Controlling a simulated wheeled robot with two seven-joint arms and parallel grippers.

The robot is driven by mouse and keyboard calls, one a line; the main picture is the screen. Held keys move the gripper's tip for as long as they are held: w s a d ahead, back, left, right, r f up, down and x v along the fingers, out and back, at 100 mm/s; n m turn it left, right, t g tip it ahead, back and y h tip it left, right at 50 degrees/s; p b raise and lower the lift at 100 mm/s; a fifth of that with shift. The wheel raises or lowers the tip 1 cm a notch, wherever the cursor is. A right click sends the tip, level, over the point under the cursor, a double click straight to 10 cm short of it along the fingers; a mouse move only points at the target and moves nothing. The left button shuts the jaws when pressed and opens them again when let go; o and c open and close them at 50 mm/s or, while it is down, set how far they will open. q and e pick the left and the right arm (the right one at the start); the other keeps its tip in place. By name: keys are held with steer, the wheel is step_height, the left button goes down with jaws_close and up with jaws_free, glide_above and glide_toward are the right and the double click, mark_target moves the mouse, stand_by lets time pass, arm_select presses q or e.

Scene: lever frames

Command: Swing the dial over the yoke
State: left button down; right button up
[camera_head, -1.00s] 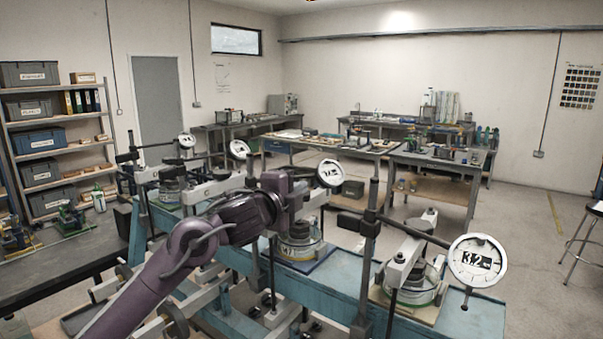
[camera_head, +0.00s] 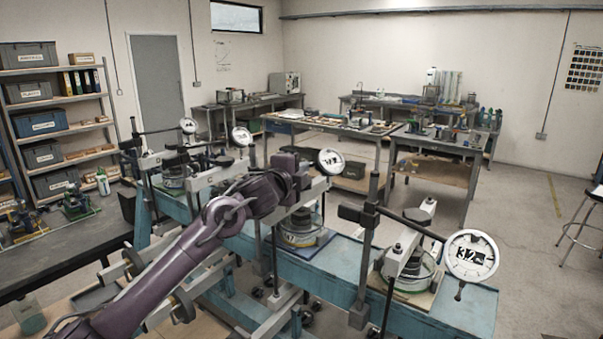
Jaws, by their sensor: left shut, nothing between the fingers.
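Several round white dials on arms stand along a blue bench: a near one (camera_head: 472,257) at the right, one beside my arm (camera_head: 330,160), and smaller ones farther left (camera_head: 241,136) and (camera_head: 188,125). I cannot tell which is the task's. A pale yoke (camera_head: 408,248) stands over a round pot (camera_head: 412,272) to the left of the near dial, which hangs out to its side. My left gripper (camera_head: 300,172) is shut and empty, just left of the second dial; whether it touches anything is unclear. My wrist hides part of that station. My right gripper is out of view.
The blue bench (camera_head: 340,268) runs diagonally across, with dark posts (camera_head: 366,250) close to my arm. A dark table (camera_head: 60,250) is at the left, with shelving (camera_head: 60,120) behind. Other worktables (camera_head: 440,142) stand at the back. Floor at the right is mostly clear.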

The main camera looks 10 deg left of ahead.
arm_select(q)
steer(key=w+n+y+b, duration=0.1)
steer(key=n+y+b, duration=0.1)
steer(key=w+y+b, duration=0.1)
steer(key=y+b, duration=0.1)
steer(key=shift+w+a+f+n, duration=0.35)
steer(key=shift+a+n, duration=0.05)
steer(key=shift+w+a+n+y+b, duration=0.15)
steer(key=shift+w+n+y+b, duration=0.15)
steer(key=shift+y+b, duration=0.25)
steer(key=shift+w+a+r+n+y, duration=0.25)
steer(key=shift+n+y, duration=0.15)
steer(key=shift+y, duration=0.25)
